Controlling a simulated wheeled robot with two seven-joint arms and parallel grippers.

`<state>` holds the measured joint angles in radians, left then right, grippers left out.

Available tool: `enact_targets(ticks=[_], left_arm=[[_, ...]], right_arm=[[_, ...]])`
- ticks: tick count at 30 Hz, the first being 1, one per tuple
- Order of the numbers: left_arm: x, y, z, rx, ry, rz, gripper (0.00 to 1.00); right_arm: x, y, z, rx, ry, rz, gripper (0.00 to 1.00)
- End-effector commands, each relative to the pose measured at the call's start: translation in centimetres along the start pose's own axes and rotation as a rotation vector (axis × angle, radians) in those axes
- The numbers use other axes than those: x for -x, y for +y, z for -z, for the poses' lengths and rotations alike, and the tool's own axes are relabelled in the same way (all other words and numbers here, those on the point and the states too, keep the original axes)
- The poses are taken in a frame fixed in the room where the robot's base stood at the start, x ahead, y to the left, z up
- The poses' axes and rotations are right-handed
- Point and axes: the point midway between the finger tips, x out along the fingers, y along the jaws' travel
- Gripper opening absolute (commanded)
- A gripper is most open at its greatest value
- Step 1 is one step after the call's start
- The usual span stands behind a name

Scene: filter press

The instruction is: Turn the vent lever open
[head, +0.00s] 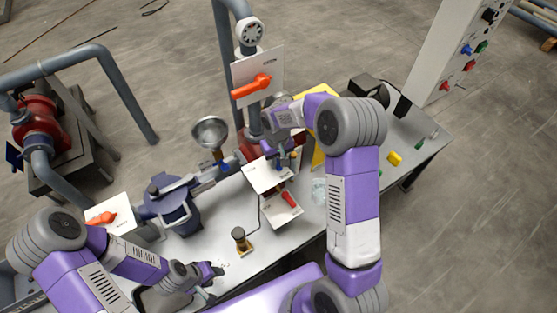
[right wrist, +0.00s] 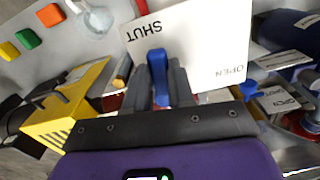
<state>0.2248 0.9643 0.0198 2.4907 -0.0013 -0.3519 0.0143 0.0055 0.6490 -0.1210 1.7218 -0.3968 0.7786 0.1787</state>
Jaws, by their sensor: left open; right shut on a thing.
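A blue lever (right wrist: 157,72) stands in front of a white plate (right wrist: 195,42) marked SHUT and OPEN in the right wrist view. The lever's tip is beside the word SHUT, and OPEN is to the right. My right gripper (right wrist: 160,85) is shut on the lever, one finger on each side. In the head view my right gripper (head: 281,162) is over the white plate (head: 262,176), and its wrist hides much of the lever. My left gripper (head: 218,269) is open and empty, low over the table's front edge.
A red lever (head: 289,199) is on a lower plate beside the right gripper. Orange levers (head: 250,87) sit on other plates. A dark blue vessel (head: 172,205), a small brass-based stamp (head: 241,240) and a yellow bracket (right wrist: 68,110) stand nearby. The table's front middle is mostly clear.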

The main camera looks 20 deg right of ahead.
Motion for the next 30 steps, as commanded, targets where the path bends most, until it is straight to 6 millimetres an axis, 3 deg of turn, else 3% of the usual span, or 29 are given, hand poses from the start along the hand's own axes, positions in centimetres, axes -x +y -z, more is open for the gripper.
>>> enact_targets(ticks=[13, 30], left_arm=[[-1.4, -0.5, 0.1, 0.0, 0.0, 0.0, 0.43], [-1.1, -0.4, 0.1, 0.0, 0.0, 0.0, 0.43]], right_arm=[[0.0, -1.6, 0.4, -0.403, 0.002, -0.001, 0.0], [0.2, -3.3, 1.8, -0.943, 0.003, -0.001, 0.0]])
